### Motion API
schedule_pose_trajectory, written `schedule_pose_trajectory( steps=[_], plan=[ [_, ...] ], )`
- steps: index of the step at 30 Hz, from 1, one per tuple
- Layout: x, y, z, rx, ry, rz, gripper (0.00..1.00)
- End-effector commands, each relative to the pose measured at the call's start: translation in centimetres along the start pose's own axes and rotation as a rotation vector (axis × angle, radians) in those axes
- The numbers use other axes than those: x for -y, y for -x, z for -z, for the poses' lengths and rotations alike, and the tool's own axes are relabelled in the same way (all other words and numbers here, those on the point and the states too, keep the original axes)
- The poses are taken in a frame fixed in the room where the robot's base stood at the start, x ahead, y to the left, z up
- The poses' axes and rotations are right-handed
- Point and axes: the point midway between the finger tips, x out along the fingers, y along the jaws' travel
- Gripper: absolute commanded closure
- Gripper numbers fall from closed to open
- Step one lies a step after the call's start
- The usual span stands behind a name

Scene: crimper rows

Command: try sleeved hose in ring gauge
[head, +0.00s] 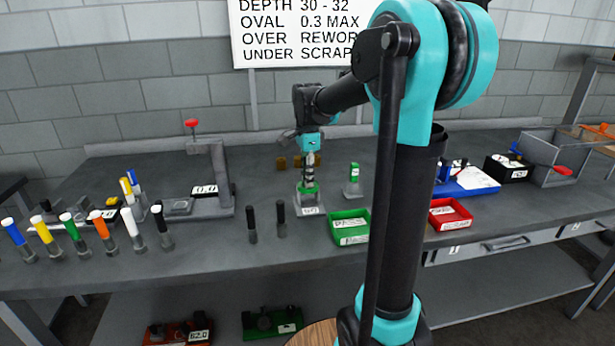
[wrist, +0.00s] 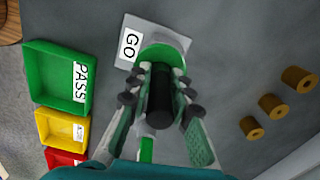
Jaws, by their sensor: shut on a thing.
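My gripper (head: 309,160) is shut on a dark hose (wrist: 160,100), which it holds between its fingers; the fingers also show in the wrist view (wrist: 160,95). The hose is directly over or at the green ring gauge (wrist: 165,52), beside a white plate marked GO. In the head view the gauge (head: 309,188) stands right under my gripper. I cannot tell how far the hose end is inside the ring. A second green gauge-like block (head: 353,182) stands to the right. The hose's sleeve is not clearly visible.
A green PASS tray (head: 348,240) stands in front of the gauges. A yellow tray (wrist: 60,127) and a red tray (head: 450,226) follow. Two dark pegs (head: 266,234) stand left of the gauge. Several coloured-handled tools (head: 75,228) and a red-knobbed press (head: 220,165) are further left. Brass rings (wrist: 272,107) lie behind.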

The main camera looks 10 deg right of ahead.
Motion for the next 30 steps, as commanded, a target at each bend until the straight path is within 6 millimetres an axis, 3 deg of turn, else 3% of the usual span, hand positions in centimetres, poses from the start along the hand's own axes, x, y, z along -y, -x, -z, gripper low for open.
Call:
schedule_pose_trajectory(
  steps=[13, 14, 19, 30],
  plan=[
    [0.00, 0.02, 0.00, 0.000, 0.000, 0.000, 1.00],
    [0.00, 0.02, 0.00, 0.000, 0.000, 0.000, 0.76],
    [0.00, 0.02, 0.00, 0.000, 0.000, 0.000, 0.55],
    [0.01, 0.42, 0.00, 0.000, 0.000, 0.000, 0.55]
  ],
)
